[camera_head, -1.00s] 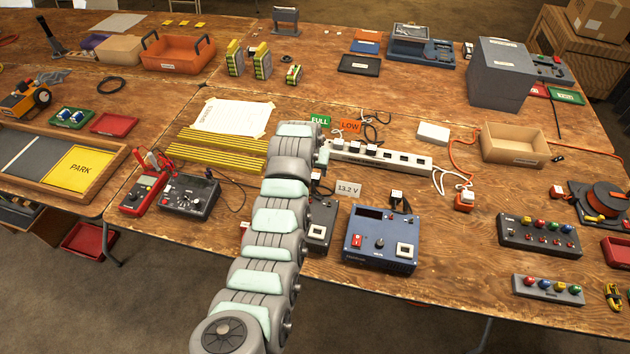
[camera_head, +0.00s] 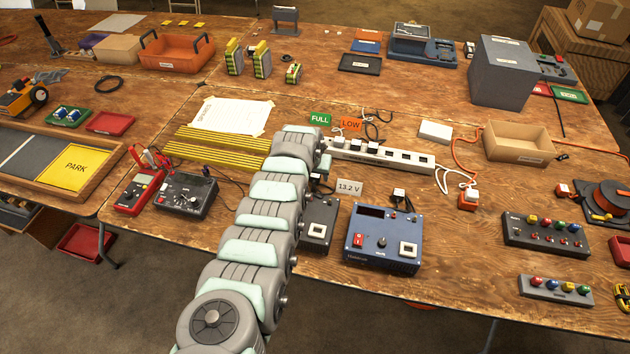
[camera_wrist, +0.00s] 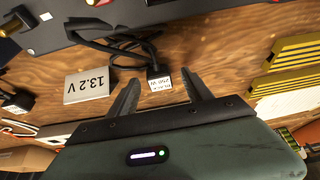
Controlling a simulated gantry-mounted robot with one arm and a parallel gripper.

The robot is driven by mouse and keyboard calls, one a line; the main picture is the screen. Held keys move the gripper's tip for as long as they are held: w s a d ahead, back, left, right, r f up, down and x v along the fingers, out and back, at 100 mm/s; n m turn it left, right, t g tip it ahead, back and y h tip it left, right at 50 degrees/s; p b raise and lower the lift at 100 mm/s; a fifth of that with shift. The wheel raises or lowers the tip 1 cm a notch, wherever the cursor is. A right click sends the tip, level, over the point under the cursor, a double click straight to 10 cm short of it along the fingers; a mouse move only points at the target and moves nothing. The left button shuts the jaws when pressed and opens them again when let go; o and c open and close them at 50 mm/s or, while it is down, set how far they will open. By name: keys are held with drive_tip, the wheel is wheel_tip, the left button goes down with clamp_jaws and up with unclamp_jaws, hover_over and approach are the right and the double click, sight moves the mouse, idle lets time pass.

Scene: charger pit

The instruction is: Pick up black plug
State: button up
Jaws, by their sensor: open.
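The black plug (camera_wrist: 159,82), with a white label and a dark cable, lies on the wooden bench in the wrist view. My gripper (camera_wrist: 159,77) is open, with one finger on each side of the plug and visible gaps between. The plug is between the fingertips and not held. In the head view a small part of a plug (camera_head: 317,179) shows beside my arm; the arm hides most of my gripper there.
A 13.2 V sign (camera_wrist: 88,85) stands close beside one finger. A second black plug (camera_wrist: 17,100) lies farther left. A power strip (camera_head: 380,155), a blue charger (camera_head: 383,238) and a dark charger (camera_head: 318,222) are around the plug. Yellow-striped bars (camera_wrist: 295,68) lie to the right.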

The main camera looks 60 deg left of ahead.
drive_tip(key=shift+c, duration=0.6)
clamp_jaws()
